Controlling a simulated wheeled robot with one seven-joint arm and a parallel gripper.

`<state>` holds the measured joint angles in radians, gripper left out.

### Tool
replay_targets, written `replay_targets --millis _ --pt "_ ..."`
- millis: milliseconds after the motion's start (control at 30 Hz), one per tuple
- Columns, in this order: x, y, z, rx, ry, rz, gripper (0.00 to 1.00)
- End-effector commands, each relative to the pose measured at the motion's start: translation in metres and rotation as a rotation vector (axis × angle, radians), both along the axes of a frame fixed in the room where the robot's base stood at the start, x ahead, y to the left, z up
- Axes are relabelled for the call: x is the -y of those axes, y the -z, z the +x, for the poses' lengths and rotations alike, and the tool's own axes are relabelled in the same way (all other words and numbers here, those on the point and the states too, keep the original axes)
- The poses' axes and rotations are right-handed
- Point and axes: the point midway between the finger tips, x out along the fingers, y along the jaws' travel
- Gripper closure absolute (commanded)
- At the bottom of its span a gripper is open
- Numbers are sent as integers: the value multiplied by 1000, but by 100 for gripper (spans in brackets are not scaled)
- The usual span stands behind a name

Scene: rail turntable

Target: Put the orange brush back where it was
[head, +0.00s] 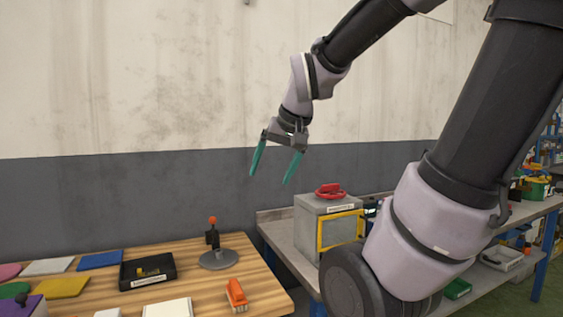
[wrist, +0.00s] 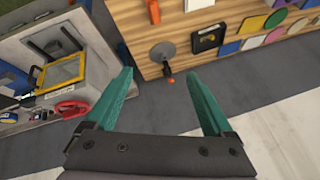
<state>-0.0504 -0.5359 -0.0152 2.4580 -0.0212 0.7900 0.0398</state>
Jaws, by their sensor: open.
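The orange brush (head: 236,294) lies on the wooden table (head: 205,295) near its right front part, right of a white block. It also shows in the wrist view as an orange piece (wrist: 154,12) at the top edge, partly cut off. My gripper (head: 271,177) is open and empty, raised well above the surfaces, between the wooden table and the grey box. In the wrist view its green fingers (wrist: 158,76) are spread with nothing between them. They are apart from the brush.
A grey disc with an orange-knobbed lever (head: 218,258) stands behind the brush. A black tray (head: 147,271) and several coloured tiles lie left. A grey box (head: 312,238) with a yellow frame and a red object (head: 330,190) on top stands on the grey bench right.

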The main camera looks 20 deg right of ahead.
Motion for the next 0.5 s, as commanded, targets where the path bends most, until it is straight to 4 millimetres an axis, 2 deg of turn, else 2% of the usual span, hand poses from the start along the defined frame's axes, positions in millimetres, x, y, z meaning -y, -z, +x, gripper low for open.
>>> replay_targets --millis 33,100,200,333,500 --pt "1 -11 -15 25 10 14 14" --pt "1 -19 -32 43 19 28 14" --pt "0 -25 -47 59 25 43 14" --pt "-1 -28 -56 66 28 51 14" --pt "-1 -28 -56 66 28 51 14"
